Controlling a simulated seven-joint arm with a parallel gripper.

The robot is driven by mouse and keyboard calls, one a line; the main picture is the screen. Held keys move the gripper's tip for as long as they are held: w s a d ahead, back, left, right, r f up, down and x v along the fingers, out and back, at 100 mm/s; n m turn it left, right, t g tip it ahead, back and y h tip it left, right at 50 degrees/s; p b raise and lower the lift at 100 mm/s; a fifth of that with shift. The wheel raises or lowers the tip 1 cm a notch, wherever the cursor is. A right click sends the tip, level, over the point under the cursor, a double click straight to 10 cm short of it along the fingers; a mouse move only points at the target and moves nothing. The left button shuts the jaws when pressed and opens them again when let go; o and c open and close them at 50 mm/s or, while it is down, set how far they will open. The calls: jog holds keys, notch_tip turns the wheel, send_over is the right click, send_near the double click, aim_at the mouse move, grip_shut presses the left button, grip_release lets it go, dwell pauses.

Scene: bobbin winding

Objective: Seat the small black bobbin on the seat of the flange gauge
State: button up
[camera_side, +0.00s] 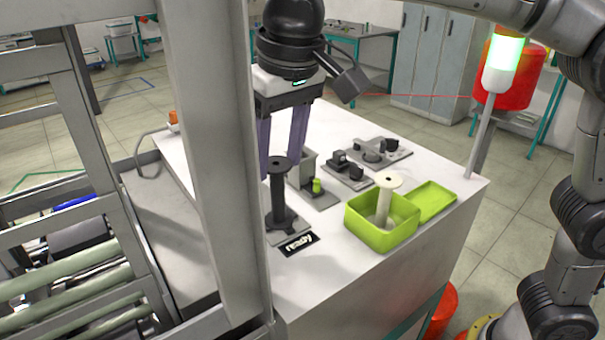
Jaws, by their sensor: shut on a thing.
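A black bobbin (278,188) stands upright on a dark footed base, with a round flange at its top. My gripper (283,160) points down over it, its two long purple fingers apart on either side of the bobbin's top. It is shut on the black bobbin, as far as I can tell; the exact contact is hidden. Which fixture is the flange gauge is not clear. The dark footed base (283,222) under the bobbin sits behind a black "ready" label (299,243).
A grey post (215,150) blocks the left.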

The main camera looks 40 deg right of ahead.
jog(key=w+d, duration=0.4)
jog(key=w, duration=0.8)
jog(key=shift+d+f, duration=0.1)
jog(key=shift+f, duration=2.2)
jog(key=shift+f, duration=0.45)
jog(key=o, duration=1.1)
jog(key=shift+c, duration=0.2)
notch_tip(320, 180, up, 7)
